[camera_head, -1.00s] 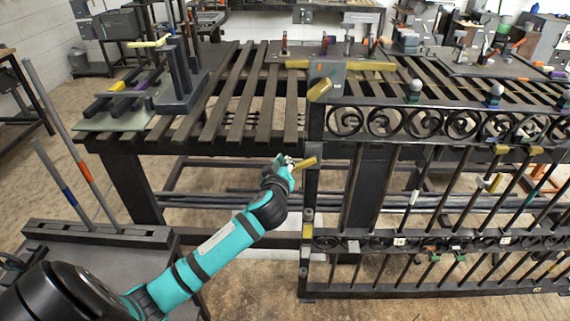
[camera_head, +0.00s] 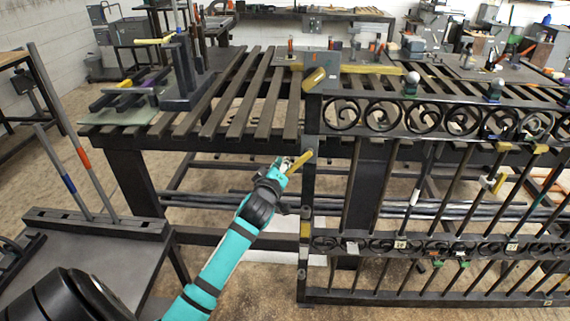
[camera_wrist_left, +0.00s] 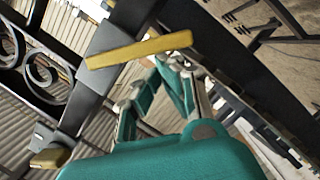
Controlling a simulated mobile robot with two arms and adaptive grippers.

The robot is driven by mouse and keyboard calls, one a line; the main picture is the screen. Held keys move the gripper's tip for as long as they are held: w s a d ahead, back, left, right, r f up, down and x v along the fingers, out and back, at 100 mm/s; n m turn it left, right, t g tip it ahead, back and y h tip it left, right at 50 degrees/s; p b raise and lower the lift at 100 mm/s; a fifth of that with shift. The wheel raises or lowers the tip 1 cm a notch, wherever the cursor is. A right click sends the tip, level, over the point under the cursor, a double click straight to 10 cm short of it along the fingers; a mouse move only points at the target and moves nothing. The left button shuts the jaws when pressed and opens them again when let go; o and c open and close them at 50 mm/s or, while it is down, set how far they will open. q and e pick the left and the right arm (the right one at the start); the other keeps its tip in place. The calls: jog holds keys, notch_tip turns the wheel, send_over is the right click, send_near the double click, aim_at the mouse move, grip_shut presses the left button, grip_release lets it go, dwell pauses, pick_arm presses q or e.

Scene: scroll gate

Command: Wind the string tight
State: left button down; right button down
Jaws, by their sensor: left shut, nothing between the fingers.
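A dark metal gate with a row of scrolls (camera_head: 374,115) stands in front of a slatted table. A short yellow bar (camera_head: 301,159) sticks out at a slant from the gate's left post (camera_head: 308,190). In the left wrist view the yellow bar (camera_wrist_left: 140,48) crosses in front of the post. My left gripper (camera_head: 284,163) is at the bar's lower left end, with its fingers shut and empty. In the wrist view its fingertips (camera_wrist_left: 172,62) lie close below the bar; I cannot tell whether they touch it. I see no string. My right gripper is not in view.
The slatted table (camera_head: 240,105) stands behind the gate and carries a dark fixture (camera_head: 185,75) at its left. A low dark bench (camera_head: 105,230) with two upright rods is at the left. A yellow block (camera_head: 314,80) sits at the post's top. Floor is open below my arm.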

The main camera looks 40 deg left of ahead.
pick_arm(q)
jog(key=shift+w+d+f+n+t+b, duration=0.4)
jog(key=shift+f+n, duration=0.25)
jog(key=shift+n, duration=0.5)
jog(key=shift+w+d+f+n+t+b, duration=0.25)
jog(key=shift+d+f+n, duration=0.35)
jog(key=shift+n, duration=0.6)
jog(key=shift+w+d+f+n+t+b, duration=0.3)
jog(key=shift+f+n, duration=0.45)
jog(key=shift+n, duration=0.4)
